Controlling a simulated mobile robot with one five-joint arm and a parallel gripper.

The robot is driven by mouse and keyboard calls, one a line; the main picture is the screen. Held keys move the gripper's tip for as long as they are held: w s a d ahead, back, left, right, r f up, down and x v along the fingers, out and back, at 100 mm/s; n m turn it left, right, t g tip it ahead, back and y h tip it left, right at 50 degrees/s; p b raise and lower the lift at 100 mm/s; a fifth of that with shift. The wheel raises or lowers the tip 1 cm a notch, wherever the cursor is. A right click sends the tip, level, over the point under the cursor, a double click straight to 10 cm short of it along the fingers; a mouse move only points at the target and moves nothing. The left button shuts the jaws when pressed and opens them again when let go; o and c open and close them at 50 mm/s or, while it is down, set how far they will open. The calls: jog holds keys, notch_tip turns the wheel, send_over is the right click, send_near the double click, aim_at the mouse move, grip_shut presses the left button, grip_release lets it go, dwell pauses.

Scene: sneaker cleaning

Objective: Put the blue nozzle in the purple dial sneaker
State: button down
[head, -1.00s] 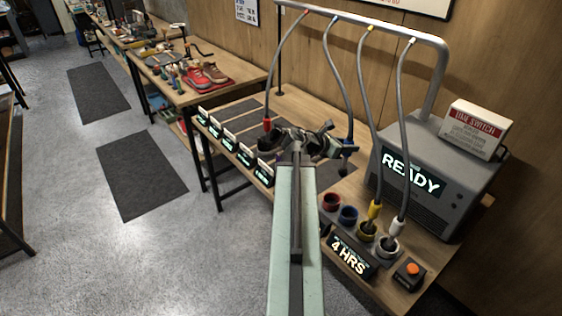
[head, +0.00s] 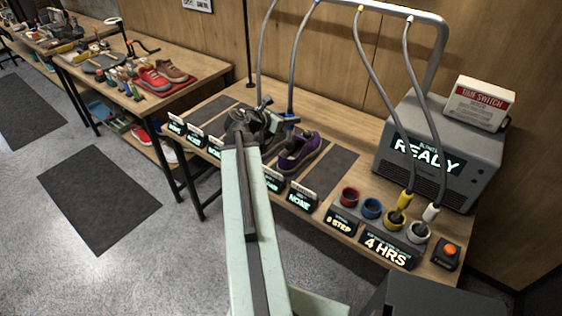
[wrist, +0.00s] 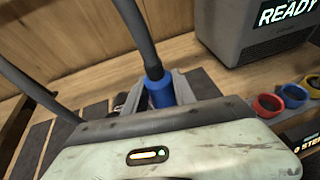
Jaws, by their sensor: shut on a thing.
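My gripper (head: 278,122) is shut on the blue nozzle (wrist: 160,92), which hangs from a grey hose between the jaws in the wrist view. The purple sneaker (head: 300,151) stands on the bench just below and right of the jaws in the picture. The gripper hides its left part, and any dial on it is too small to make out. The nozzle appears above the sneaker's far side; the exact gap cannot be told.
The yellow nozzle (head: 404,200) and white nozzle (head: 431,212) stand in their cups. The red cup (head: 350,196) and blue cup (head: 372,208) are empty. A grey READY machine (head: 440,150) stands at right. Small signs line the bench's front edge. Hoses hang from the overhead rail.

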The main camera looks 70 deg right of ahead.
aim_at(290, 136)
jog(key=shift+w+d+r+p, duration=0.3)
jog(key=shift+d+r+p, duration=0.35)
jog(key=shift+s+d+m+g+y, duration=0.1)
jog(key=shift+d+m+g+y, duration=0.05)
jog(key=shift+m+g+y, duration=0.2)
jog(key=shift+s+f, duration=0.1)
jog(key=shift+f, duration=0.1)
notch_tip(290, 136, down, 10)
jog(key=b, duration=1)
jog(key=shift+f, duration=0.1)
jog(key=shift+r, duration=0.25)
jog(key=shift+f, duration=0.15)
jog(key=c, duration=1)
grip_release()
